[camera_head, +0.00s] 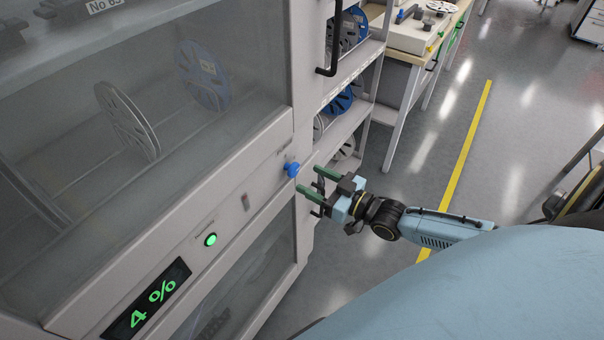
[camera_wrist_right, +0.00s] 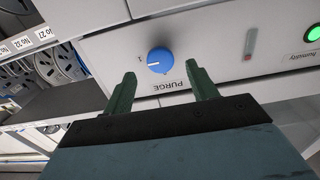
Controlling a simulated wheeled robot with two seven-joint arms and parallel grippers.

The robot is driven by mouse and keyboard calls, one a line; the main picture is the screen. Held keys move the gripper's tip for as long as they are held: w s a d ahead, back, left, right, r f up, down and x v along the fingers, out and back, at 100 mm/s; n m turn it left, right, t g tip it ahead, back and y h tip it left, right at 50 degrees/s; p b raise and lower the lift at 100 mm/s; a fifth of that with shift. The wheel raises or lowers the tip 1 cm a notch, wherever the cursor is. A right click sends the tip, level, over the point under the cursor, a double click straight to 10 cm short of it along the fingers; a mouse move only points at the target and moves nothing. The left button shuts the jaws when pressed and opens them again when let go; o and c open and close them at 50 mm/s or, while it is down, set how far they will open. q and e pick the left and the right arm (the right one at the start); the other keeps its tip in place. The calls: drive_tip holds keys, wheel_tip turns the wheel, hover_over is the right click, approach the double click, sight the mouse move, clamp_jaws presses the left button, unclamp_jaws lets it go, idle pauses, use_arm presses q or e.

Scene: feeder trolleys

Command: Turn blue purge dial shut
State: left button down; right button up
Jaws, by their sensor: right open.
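The blue purge dial (camera_head: 291,168) sits on the pale front panel of the dry cabinet, near its right end. In the right wrist view the dial (camera_wrist_right: 159,60) shows a white pointer line, with the word PURGE upside down below it. My right gripper (camera_head: 315,181) is open and empty, with green fingers pointing at the panel. In the wrist view its fingertips (camera_wrist_right: 160,74) lie to either side of the dial's lower edge, apart from it. My left gripper is not in view.
A black door handle (camera_head: 333,45) juts out above the dial. Shelves with reels (camera_head: 340,101) stand to the right. The floor beyond my right arm is clear.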

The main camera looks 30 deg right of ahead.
sight(296, 172)
drive_tip(key=shift+x, duration=2)
drive_tip(key=c, duration=1)
